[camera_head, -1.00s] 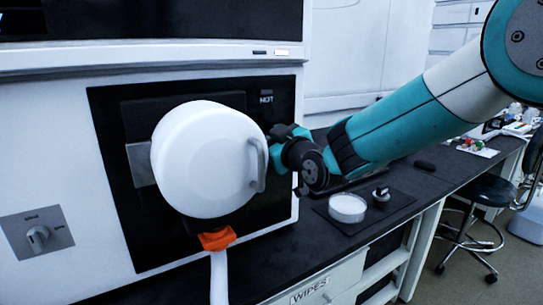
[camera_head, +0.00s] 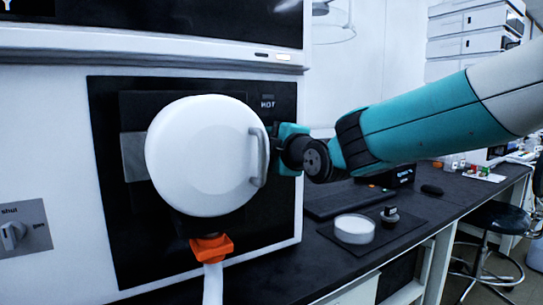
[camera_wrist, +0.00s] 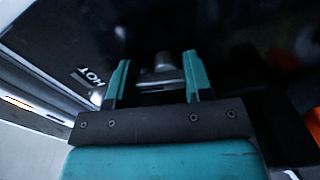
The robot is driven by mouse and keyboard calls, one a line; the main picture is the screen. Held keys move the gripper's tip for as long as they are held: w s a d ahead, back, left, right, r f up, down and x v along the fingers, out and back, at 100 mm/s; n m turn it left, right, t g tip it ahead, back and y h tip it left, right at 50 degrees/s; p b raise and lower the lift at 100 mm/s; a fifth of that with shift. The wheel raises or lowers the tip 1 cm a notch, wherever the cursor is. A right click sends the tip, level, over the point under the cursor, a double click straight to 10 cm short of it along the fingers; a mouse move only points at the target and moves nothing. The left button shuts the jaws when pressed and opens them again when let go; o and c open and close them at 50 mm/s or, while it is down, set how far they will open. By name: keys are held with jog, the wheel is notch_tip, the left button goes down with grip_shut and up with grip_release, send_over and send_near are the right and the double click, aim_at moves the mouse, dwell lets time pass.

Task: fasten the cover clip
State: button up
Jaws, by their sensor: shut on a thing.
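The round white cover (camera_head: 200,155) sits on the black front panel of the instrument, with a grey handle (camera_head: 258,157) on its right side. My gripper (camera_head: 280,146) is at the cover's right edge, just beyond the handle, and its fingertips are partly hidden there. In the wrist view my gripper's two teal fingers (camera_wrist: 158,60) stand on either side of a small grey metal piece (camera_wrist: 163,76), which looks like the cover clip. My gripper is shut on it. The picture is too dark to tell how the clip sits against the cover.
An orange clamp (camera_head: 211,248) with a white tube hangs below the cover. A "HOT" label (camera_wrist: 91,77) is close to my fingers. A white round dish (camera_head: 354,229) stands on the dark bench at the right.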

jog(key=shift+n+b, duration=0.65)
jog(key=shift+n, duration=0.45)
jog(key=o, duration=0.9)
jog(key=shift+s, duration=0.1)
jog(key=b+v, duration=0.1)
jog(key=v, duration=1.6)
jog(key=shift+s+d, duration=0.1)
